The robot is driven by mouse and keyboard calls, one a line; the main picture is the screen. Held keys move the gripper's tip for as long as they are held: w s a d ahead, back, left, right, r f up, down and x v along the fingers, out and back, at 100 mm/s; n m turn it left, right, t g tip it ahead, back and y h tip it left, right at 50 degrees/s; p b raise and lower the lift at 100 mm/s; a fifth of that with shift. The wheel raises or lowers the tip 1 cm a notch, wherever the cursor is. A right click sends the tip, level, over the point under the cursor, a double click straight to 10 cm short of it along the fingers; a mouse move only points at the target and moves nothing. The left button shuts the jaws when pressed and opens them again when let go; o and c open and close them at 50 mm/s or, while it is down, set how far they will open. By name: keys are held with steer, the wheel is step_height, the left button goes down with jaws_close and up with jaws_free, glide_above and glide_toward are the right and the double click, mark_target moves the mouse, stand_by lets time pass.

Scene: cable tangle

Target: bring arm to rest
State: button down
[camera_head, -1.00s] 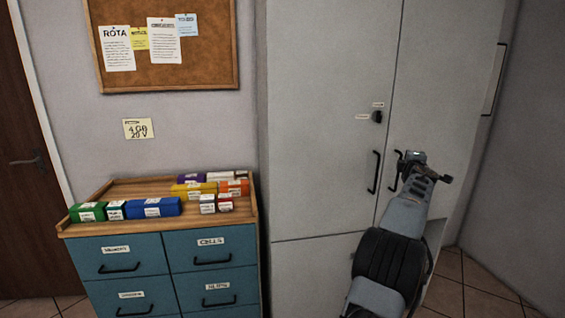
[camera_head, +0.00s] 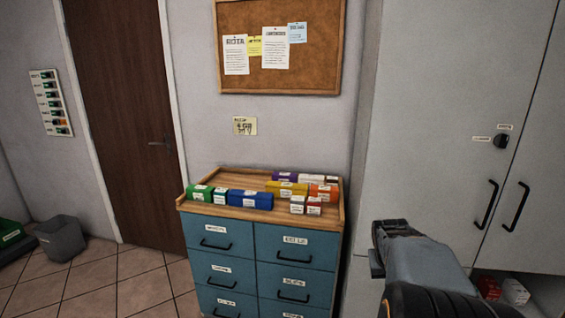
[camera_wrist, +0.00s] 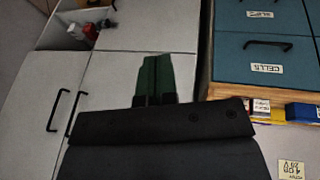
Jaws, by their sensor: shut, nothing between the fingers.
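My gripper (camera_wrist: 156,62) shows in the wrist view as dark green fingers held together, with nothing visible between them. The dark wrist housing (camera_wrist: 160,125) fills the lower middle of that view. The fingers are seen against the pale cabinet doors, and I see no contact. In the head view my arm (camera_head: 425,262) is folded low at the lower right, in front of the grey cabinet. The gripper's fingers cannot be made out there.
A grey cabinet (camera_head: 445,120) with dark handles stands on the right; an open lower space holds small red and white items (camera_head: 502,290). A blue drawer unit (camera_head: 262,268) carries several coloured boxes. A grey bin (camera_head: 62,240) stands left; tiled floor (camera_head: 120,280) is clear.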

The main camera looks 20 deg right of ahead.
steer(key=s+a+r+n+t+y+p, duration=0.1)
steer(key=a+r+n+y+p, duration=0.1)
steer(key=a, duration=1.2)
steer(key=s+a+r+n+y+p, duration=0.2)
steer(key=a+r+n, duration=0.1)
steer(key=a, duration=1.1)
steer(key=shift+s+r+n+t, duration=0.15)
steer(key=shift+s+n+t, duration=0.2)
steer(key=shift+n, duration=0.35)
steer(key=shift+w+d, duration=0.1)
